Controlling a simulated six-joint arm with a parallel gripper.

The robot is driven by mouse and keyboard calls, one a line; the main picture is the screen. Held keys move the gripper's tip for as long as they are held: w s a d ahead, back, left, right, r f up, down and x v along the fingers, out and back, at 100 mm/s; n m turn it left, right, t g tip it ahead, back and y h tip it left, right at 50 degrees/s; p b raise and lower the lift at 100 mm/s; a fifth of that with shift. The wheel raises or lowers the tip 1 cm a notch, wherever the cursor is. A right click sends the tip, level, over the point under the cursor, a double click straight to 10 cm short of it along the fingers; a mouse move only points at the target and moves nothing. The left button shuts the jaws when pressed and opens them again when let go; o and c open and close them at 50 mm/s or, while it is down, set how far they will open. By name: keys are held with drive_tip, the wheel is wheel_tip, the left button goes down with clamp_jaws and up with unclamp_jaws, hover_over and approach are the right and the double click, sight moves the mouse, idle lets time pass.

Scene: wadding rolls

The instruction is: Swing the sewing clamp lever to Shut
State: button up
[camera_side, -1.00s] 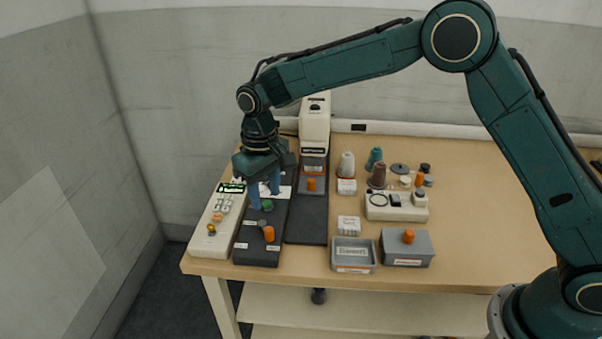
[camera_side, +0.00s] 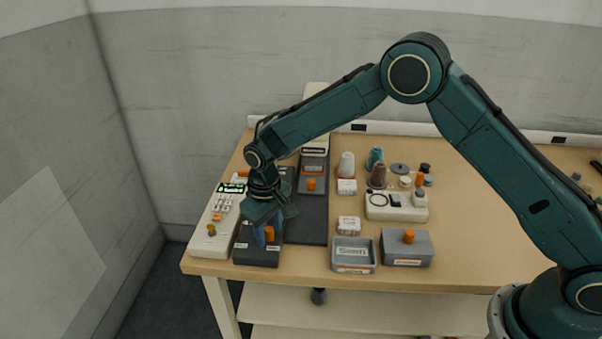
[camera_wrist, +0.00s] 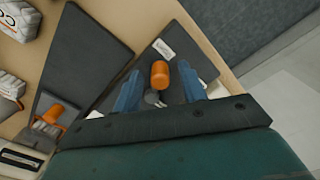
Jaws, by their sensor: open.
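The sewing clamp lever has an orange knob (camera_side: 270,234) near the front end of a dark base (camera_side: 257,256) at the left of the table. In the wrist view the orange knob (camera_wrist: 160,74) stands just beyond and between my two blue fingers. My gripper (camera_side: 263,233) is low over the dark base, open and empty, with its fingers close to the knob. The wrist view shows my gripper (camera_wrist: 157,88) with a finger on each side of the lever's grey pivot (camera_wrist: 152,97). I cannot tell whether a finger touches the knob. The lever arm is mostly hidden.
A pale control panel (camera_side: 212,232) with buttons lies left of the base. A dark flat plate (camera_side: 308,222) lies right of it. A grey tray (camera_side: 353,262) and a grey box with an orange knob (camera_side: 407,254) stand at the front middle.

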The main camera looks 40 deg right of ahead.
clamp_jaws()
drive_tip(key=shift+a+m, duration=0.15)
drive_tip(key=shift+m, duration=0.15)
drive_tip(key=shift+w+a+m, duration=0.3)
drive_tip(key=shift+a+m, duration=0.2)
drive_tip(key=shift+m, duration=0.6)
drive_tip(key=m, duration=0.1)
drive_tip(key=w+a+m, duration=0.1)
drive_tip(key=m, duration=0.1)
drive_tip(key=shift+a, duration=0.2)
drive_tip(key=m, duration=0.1)
drive_tip(key=w+m, duration=0.1)
drive_tip(key=m, duration=0.1)
drive_tip(key=shift+a, duration=0.35)
drive_tip(key=shift+w+a+m, duration=0.15)
drive_tip(key=shift+w+m, duration=0.2)
drive_tip(key=shift+m, duration=0.45)
drive_tip(key=shift+w+a+m, duration=0.1)
drive_tip(key=shift+w+m, duration=0.25)
drive_tip(key=shift+m, duration=0.45)
